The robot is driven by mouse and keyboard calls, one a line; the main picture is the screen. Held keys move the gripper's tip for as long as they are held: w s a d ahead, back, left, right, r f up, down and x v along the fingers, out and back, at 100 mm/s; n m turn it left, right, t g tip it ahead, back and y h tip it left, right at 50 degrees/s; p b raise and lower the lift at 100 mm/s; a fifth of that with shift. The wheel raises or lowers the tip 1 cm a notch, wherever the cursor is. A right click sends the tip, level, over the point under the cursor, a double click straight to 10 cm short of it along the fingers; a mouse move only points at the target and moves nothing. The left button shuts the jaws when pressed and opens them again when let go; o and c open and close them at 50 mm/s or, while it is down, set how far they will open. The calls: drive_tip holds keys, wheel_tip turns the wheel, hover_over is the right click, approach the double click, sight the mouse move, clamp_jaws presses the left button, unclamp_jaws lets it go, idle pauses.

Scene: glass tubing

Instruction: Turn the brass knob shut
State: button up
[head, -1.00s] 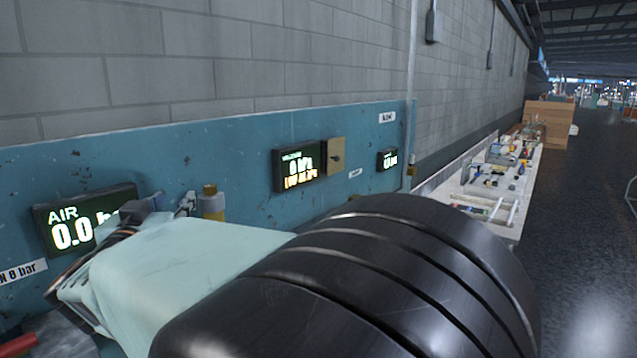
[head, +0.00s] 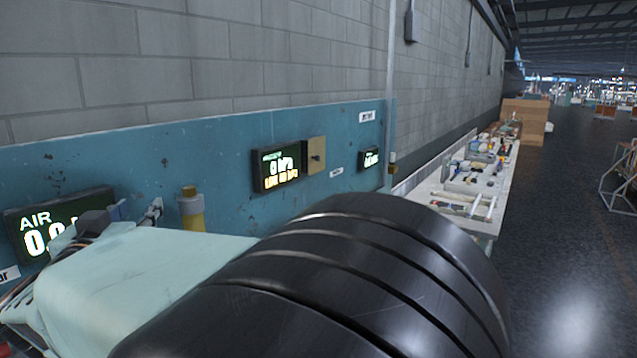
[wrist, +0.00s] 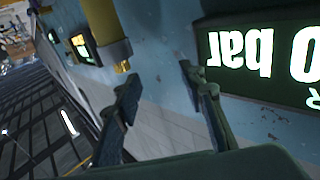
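The brass knob (head: 189,191) tops a yellow fitting on the blue wall panel in the head view. In the wrist view, which is upside down, the brass end (wrist: 122,66) hangs below the yellow body, just left of my fingers. My gripper (wrist: 160,76) is open and empty, with its two dark fingers spread apart. In the head view my gripper's fingertips (head: 135,212) show left of the yellow fitting, near the AIR display (head: 55,228). They are apart from the knob. My arm hides the lower part of the fitting.
The blue panel (head: 230,140) also carries a middle display (head: 278,166), a small beige switch box (head: 316,155) and another display (head: 369,157). A bench (head: 437,190) with several tools runs along the wall at right.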

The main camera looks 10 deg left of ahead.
drive_tip(key=v, duration=1.2)
drive_tip(key=shift+r, duration=0.1)
